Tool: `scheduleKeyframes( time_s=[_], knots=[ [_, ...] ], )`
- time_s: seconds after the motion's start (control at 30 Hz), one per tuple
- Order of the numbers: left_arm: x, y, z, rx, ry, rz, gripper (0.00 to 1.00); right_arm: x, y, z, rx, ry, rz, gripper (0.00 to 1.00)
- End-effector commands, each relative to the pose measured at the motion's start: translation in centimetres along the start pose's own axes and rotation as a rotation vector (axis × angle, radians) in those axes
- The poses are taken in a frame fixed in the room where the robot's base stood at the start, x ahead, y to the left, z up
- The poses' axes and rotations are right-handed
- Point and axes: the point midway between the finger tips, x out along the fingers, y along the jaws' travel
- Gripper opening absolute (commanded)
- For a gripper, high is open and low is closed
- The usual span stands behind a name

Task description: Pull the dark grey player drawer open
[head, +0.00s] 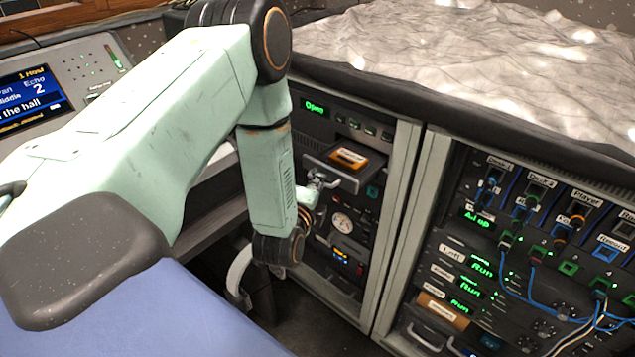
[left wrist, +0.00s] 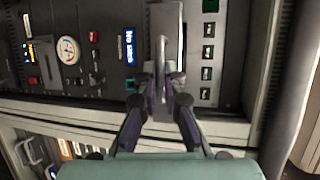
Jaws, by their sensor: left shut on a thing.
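The dark grey player drawer (head: 333,172) is in the upper part of the left rack. It stands partly out, and an orange-topped cartridge (head: 348,157) shows in it. My left gripper (head: 318,185) is at the drawer's front, partly hidden by my own arm. In the left wrist view the two fingers of my left gripper (left wrist: 161,88) are closed on the drawer's handle, whose exact outline is hard to make out. The drawer (left wrist: 178,20) runs away from the fingers there. My right gripper is not in view.
A green "Open" display (head: 315,107) and small buttons sit above the drawer. A round gauge (head: 343,222) is below it. The right rack (head: 470,260) has patch cables hanging in front. A console with a screen (head: 32,92) stands at the left.

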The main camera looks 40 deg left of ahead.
Motion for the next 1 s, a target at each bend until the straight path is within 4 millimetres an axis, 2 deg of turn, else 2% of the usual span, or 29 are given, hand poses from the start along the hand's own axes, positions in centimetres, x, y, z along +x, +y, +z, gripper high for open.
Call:
scheduleKeyframes(
  time_s=[0.1,0.13,0.4,0.77,0.87,1.0],
  knots=[
    [0.1,-0.1,0.0,0.0,-0.001,-0.004,0.0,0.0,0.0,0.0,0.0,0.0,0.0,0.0],
    [0.1,-0.1,0.0,0.0,-0.001,-0.004,0.1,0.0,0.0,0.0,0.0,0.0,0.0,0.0],
    [0.0,-0.1,0.0,0.0,0.0,-0.003,0.31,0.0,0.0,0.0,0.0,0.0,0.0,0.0],
    [-0.7,0.1,0.1,0.0,0.001,0.001,0.31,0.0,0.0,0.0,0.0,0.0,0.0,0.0],
    [-1.9,0.1,0.0,0.0,0.001,0.002,0.31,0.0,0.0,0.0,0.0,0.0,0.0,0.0],
    [-4.6,0.1,0.0,0.001,0.002,0.003,0.31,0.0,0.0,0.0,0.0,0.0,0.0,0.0]
  ],
)
